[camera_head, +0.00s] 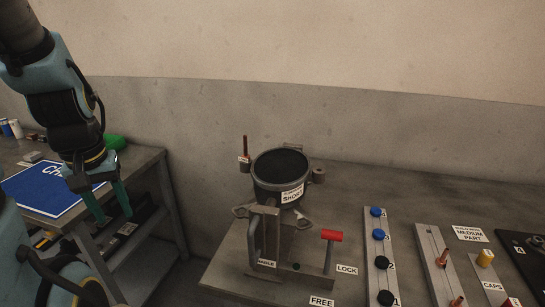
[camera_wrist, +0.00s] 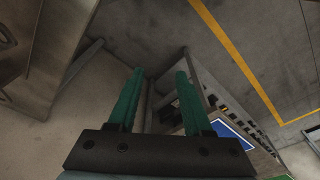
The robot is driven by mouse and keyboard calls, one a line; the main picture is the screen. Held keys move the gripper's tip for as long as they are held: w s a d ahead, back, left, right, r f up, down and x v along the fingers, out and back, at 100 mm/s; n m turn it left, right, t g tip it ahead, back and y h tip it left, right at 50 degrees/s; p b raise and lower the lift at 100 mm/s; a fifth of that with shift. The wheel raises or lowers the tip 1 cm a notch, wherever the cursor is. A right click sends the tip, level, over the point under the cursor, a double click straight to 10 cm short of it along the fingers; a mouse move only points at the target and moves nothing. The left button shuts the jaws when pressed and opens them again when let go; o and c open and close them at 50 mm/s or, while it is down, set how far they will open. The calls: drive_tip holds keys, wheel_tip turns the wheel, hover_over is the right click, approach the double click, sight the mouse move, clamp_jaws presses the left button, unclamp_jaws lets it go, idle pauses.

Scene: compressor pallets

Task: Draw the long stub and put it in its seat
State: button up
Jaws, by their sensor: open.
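A slim brown stub (camera_head: 245,147) stands upright at the back left of the black compressor (camera_head: 263,178), with a small unreadable label at its foot. Two shorter copper-coloured stubs, one upper (camera_head: 442,258) and one lower (camera_head: 458,300), stand in a grey rack (camera_head: 427,264) on the right. I cannot tell for sure which is the long stub or which opening is its seat. My gripper (camera_head: 112,213) is open and empty, pointing down at the left, beside the side table and far from the stubs. Its green fingers also show apart in the wrist view (camera_wrist: 160,82).
A clamp with a red handle (camera_head: 332,235) stands before the compressor, near a LOCK label. A strip with blue and black caps (camera_head: 376,235) lies to its right. The left table (camera_head: 146,158) holds a blue board (camera_head: 50,187). A gap separates the two tables.

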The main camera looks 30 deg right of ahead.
drive_tip(key=shift+o, duration=0.3)
drive_tip(key=shift+d, duration=0.1)
drive_tip(key=shift+o, duration=0.3)
drive_tip(key=shift+w+d, duration=0.2)
drive_tip(key=w+d+r+m+b, duration=0.1)
drive_tip(key=w+d+r+m, duration=0.15)
drive_tip(key=d, duration=0.45)
drive_tip(key=w+d+r+m+b, duration=0.2)
drive_tip(key=w+d, duration=0.2)
drive_tip(key=d, duration=0.2)
drive_tip(key=s+d+r+m, duration=0.1)
drive_tip(key=d+r, duration=0.2)
drive_tip(key=d, duration=0.2)
drive_tip(key=s+d+r+m+g+b, duration=0.1)
drive_tip(key=d+r+m, duration=0.1)
drive_tip(key=d, duration=0.4)
drive_tip(key=s+d+r+m, duration=0.1)
drive_tip(key=d+r+m, duration=0.1)
drive_tip(key=d, duration=0.3)
drive_tip(key=shift+d+r+g+y+b, duration=0.15)
drive_tip(key=shift+d+r+g+b, duration=0.05)
drive_tip(key=shift+r, duration=0.25)
drive_tip(key=shift+d+r+g+y+b, duration=0.15)
drive_tip(key=shift+d+r+g, duration=0.05)
drive_tip(key=shift+r, duration=0.2)
